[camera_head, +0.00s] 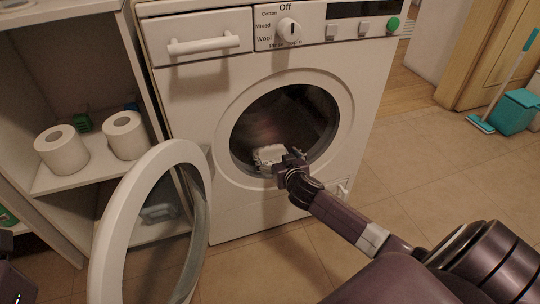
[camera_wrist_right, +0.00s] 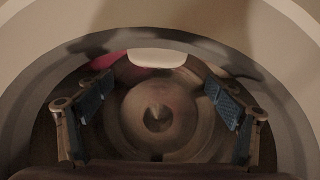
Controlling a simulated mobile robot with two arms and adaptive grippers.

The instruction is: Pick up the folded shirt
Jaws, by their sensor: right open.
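The washing machine (camera_head: 190,100) has its round door (camera_head: 115,240) swung open to the left. A white shelf (camera_head: 75,177) with two toilet rolls (camera_head: 61,150) stands at the left. A teal bin (camera_head: 513,112) and brush (camera_head: 481,124) stand far right. The tiled floor (camera_head: 435,170) to the right is clear.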

